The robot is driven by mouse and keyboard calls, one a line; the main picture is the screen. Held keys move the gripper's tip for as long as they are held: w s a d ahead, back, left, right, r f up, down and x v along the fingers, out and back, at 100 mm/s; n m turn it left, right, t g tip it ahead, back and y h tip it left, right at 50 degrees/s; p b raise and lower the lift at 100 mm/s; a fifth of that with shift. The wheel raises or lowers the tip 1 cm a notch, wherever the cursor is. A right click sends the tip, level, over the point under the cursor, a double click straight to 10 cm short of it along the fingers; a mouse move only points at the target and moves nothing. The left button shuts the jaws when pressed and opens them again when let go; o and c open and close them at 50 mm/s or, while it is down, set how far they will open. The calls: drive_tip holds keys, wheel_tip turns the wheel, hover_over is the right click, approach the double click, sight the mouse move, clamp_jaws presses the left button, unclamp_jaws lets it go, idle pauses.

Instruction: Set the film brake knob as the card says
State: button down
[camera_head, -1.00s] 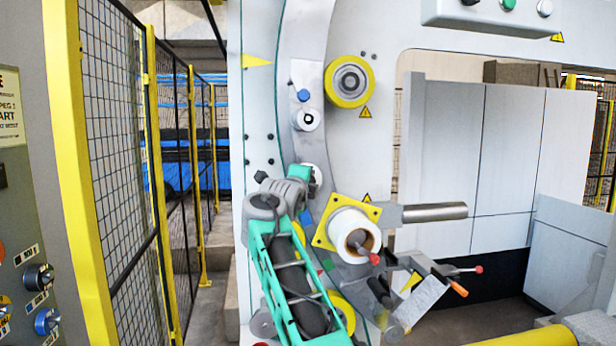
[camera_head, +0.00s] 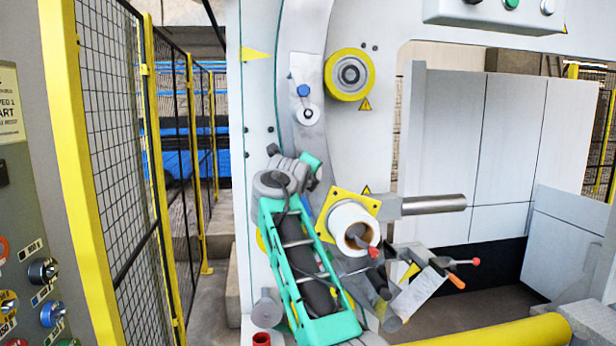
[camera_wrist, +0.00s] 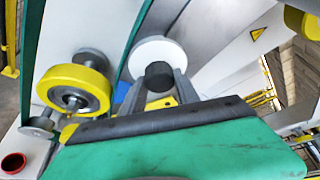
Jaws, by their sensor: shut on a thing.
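In the wrist view, a black round knob (camera_wrist: 158,74) stands in front of a white disc (camera_wrist: 155,52) on the grey machine. My gripper (camera_wrist: 160,86) has its two grey fingers on either side of this knob, shut on it. I take it for the film brake knob; no pointer or scale marks can be made out. In the head view my arm hides the knob and the gripper. A placard (camera_head: 9,105) at the left edge is cut off, with only parts of words legible; I cannot tell whether it is the card.
A white film roll (camera_head: 345,222) on a yellow plate sits right of my arm. A yellow roller (camera_head: 349,75) is above; another yellow roller (camera_wrist: 75,90) is beside the knob. A control panel (camera_head: 25,215) and mesh fence (camera_head: 105,130) stand left. A red cup (camera_head: 262,339) is low down.

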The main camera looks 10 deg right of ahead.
drive_tip(key=c, duration=0.9)
unclamp_jaws()
drive_tip(key=b+v, duration=0.4)
drive_tip(key=v, duration=0.3)
drive_tip(key=shift+s, duration=0.35)
drive_tip(key=shift+a, duration=0.1)
